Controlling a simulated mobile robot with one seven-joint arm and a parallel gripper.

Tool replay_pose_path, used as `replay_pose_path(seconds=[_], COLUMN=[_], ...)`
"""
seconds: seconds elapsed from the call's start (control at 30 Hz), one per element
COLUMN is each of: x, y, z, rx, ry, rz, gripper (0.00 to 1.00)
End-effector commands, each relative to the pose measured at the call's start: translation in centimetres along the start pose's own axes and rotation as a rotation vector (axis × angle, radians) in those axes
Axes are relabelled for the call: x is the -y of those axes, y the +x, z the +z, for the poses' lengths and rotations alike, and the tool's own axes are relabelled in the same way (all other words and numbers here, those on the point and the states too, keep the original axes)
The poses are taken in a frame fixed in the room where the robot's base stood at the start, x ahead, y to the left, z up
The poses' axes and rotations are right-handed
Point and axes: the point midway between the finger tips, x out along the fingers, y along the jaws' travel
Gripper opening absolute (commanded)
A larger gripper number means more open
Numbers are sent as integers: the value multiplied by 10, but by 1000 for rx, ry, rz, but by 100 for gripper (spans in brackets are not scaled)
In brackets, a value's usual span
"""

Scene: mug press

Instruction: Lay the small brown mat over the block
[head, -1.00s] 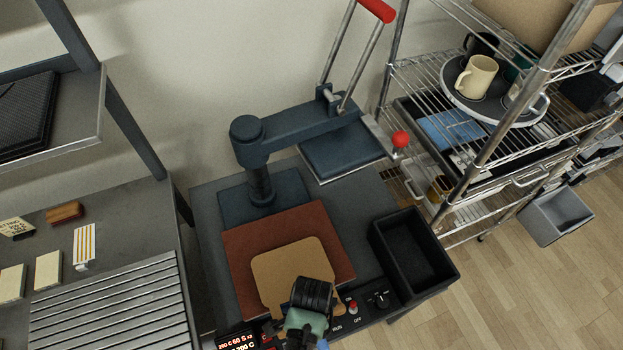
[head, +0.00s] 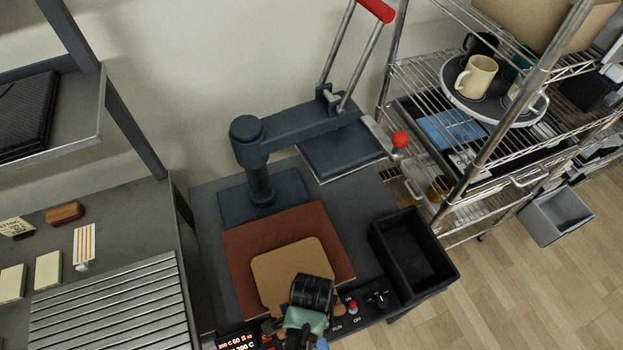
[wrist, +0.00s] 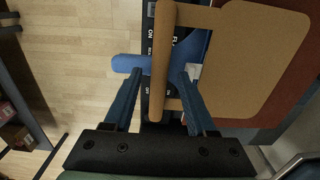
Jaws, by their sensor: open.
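The small brown mat (head: 285,264) is tan with rounded corners. It lies on a larger reddish-brown sheet (head: 236,272) at the front of the press table. In the wrist view the mat (wrist: 262,50) shows at the upper right, with a bar-like handle (wrist: 165,30) along its left side. My gripper (wrist: 160,70) is open, its blue fingertips on either side of the handle. I cannot tell whether either finger touches it. In the head view my wrist hides the mat's front part and the fingertips. No separate block can be made out; anything beneath the mat is hidden.
The press (head: 262,150) stands behind, its flat plate swung to the right and its red-topped handle raised. A black bin (head: 412,255) is right of the mat. The control panel (head: 370,303) lies along the front edge. A wire rack holds mugs at the right.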

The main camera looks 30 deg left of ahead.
Motion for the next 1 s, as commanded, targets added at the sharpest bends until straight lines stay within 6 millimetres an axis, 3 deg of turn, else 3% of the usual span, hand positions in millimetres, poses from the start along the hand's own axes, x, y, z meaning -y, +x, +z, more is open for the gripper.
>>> replay_pose_path(seconds=[0.3, 0.5, 0.9, 1.0], x=[1, 1, 0, 12], y=[-63, -93, -106, -115], z=[-1, -1, -1, -14], rx=[-3, -2, -1, -38], ry=[0, 0, 0, -13], rz=[-3, -2, -1, -47], gripper=[57, 57, 57, 57])
